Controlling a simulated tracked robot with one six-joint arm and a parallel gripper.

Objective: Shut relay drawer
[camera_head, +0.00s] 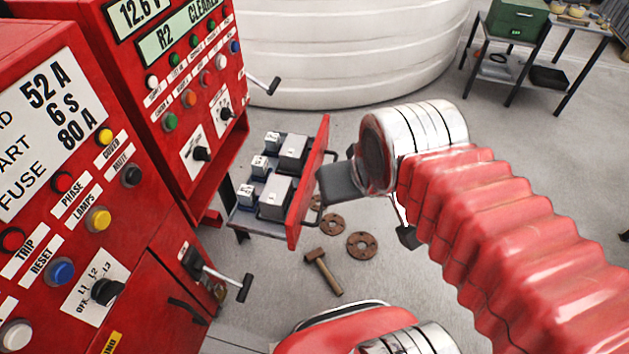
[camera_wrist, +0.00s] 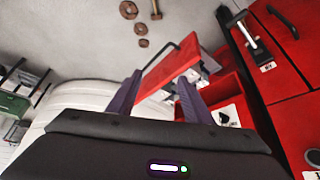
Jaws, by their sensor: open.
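The relay drawer (camera_head: 300,182) stands pulled out of the red cabinet, with several grey and white relays (camera_head: 275,198) in it. Its red front panel faces right and also shows in the wrist view (camera_wrist: 178,62), with a dark bar handle on it. My gripper (camera_head: 342,184) is just right of the drawer front in the head view. In the wrist view my gripper (camera_wrist: 159,82) has its two fingers apart, with the drawer front beyond and between their tips. No grip on the handle shows. I cannot tell whether a finger touches the panel.
Red control panels (camera_head: 185,90) with buttons and lever handles (camera_head: 243,287) fill the left. A hammer (camera_head: 323,271) and rusty flanges (camera_head: 361,245) lie on the floor below the drawer. A white tank (camera_head: 345,50) stands behind. A table (camera_head: 570,35) is at the far right.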

